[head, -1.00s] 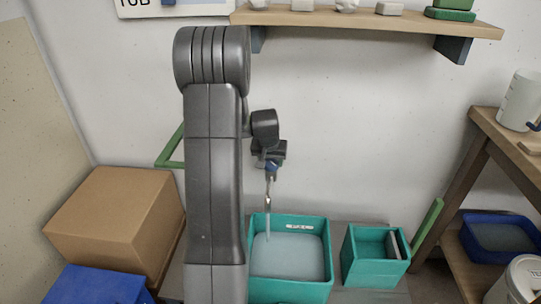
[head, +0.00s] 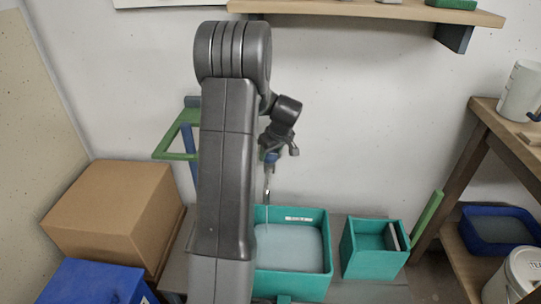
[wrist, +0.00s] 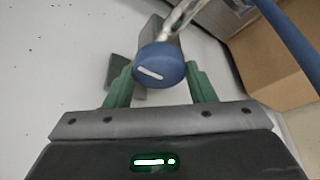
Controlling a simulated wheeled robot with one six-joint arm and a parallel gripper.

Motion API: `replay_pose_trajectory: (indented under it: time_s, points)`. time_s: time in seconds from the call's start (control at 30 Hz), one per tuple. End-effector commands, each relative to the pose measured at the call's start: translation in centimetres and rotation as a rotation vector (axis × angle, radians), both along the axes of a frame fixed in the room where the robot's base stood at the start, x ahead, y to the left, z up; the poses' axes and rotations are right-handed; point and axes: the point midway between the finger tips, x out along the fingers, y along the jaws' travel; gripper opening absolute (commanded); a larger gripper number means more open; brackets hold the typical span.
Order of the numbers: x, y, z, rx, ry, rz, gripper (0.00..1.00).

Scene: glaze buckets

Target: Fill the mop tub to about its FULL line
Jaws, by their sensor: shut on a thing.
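The teal mop tub (head: 328,245) stands on a grey bench at the lower middle of the head view, with pale blue-grey liquid in it. A small white label (head: 298,219) is on its inner back wall; its text and any line are too small to read. A thin metal spout (head: 267,185) hangs above the tub's left part. My gripper (wrist: 158,80) is shut on a round blue knob (wrist: 158,66) with a white bar mark, between its green fingers. In the head view the blue knob (head: 270,157) shows just above the spout. My arm hides the tub's left edge.
A smaller teal bin (head: 372,262) stands right of the tub. A cardboard box (head: 115,210) and a blue box (head: 95,285) are at left. A wooden shelf unit (head: 455,185) with a blue basin (head: 500,232) is at right. A wall shelf (head: 370,12) runs above.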

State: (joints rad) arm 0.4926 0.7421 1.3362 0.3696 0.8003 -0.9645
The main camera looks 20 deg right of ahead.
Motion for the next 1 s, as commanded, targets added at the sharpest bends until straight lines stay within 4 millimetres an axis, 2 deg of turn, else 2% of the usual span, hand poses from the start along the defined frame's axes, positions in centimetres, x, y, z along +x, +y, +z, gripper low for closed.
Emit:
replay_pose_trajectory:
  time_s: [0.3, 0.77, 0.8, 0.9, 1.0]
  points:
    - [-0.04, -0.09, -0.08, 0.0, 0.002, 0.091, 0.27]
    - [-0.05, -0.08, -0.05, -0.001, 0.003, 0.104, 0.27]
    - [-0.05, -0.08, -0.05, -0.001, 0.003, 0.104, 0.56]
    - [-0.04, -0.08, -0.05, -0.001, 0.003, 0.104, 0.72]
    - [-0.03, -0.08, -0.04, 0.0, 0.002, 0.103, 0.72]
